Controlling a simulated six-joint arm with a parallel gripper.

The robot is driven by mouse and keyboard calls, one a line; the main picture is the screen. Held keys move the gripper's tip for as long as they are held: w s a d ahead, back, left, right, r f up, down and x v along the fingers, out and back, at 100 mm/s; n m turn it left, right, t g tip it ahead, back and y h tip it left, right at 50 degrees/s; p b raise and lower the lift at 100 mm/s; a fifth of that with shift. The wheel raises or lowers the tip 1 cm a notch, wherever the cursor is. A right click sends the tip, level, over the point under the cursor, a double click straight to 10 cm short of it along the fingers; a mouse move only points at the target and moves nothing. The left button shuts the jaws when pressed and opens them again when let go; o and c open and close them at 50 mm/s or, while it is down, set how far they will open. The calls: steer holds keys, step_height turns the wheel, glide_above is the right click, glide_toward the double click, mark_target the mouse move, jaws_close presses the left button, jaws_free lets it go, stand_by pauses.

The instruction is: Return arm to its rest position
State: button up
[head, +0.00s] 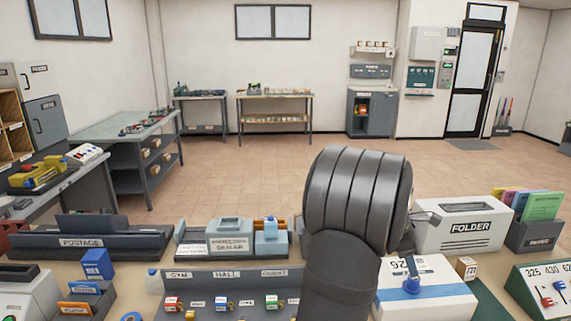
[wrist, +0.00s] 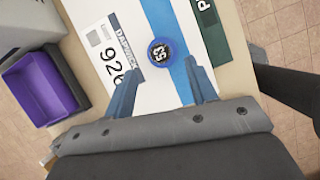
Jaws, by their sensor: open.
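My gripper (wrist: 160,72) shows in the wrist view with its two blue-grey fingers spread apart and nothing held. It points down over a white parcel (wrist: 105,20) with a blue stripe and printed digits. A round blue knob (wrist: 160,51) with small markings lies on the stripe, just beyond the gap between the fingertips. In the head view, the parcel (head: 440,300) lies on the near counter with the blue knob (head: 411,286) on top.
A white folder machine (head: 458,230) stands behind the parcel. A small tan block (head: 466,268) and a green number panel (head: 545,288) are to the right. A key rack (head: 225,300) is left of my arm. A purple bin (wrist: 40,90) shows in the wrist view. The floor beyond is clear.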

steer(key=x, duration=0.7)
step_height(320, 180, up, 2)
steer(key=shift+r, duration=0.8)
